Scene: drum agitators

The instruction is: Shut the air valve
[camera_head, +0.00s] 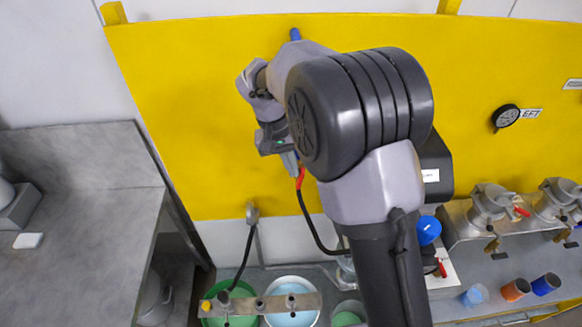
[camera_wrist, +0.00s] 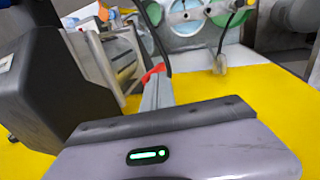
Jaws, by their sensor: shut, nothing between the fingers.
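A small red lever (camera_head: 300,178), which looks like the air valve's handle, shows just below my gripper (camera_head: 291,166) in the head view, in front of the yellow panel. A black hose runs down from it. The valve body is hidden. In the wrist view the red lever (camera_wrist: 152,73) is right at the tips of my gripper (camera_wrist: 157,82). The fingers are shut together with nothing between them. I cannot tell whether they touch the lever, or how far the lever is turned.
The yellow panel (camera_head: 190,120) stands behind my arm. Green and blue drums (camera_head: 292,310) are below, under a metal bar (camera_head: 265,304). A grey bench (camera_head: 80,235) is at left. Metal clamps (camera_head: 490,205) and several coloured cups (camera_head: 516,289) are at right. My arm hides the middle.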

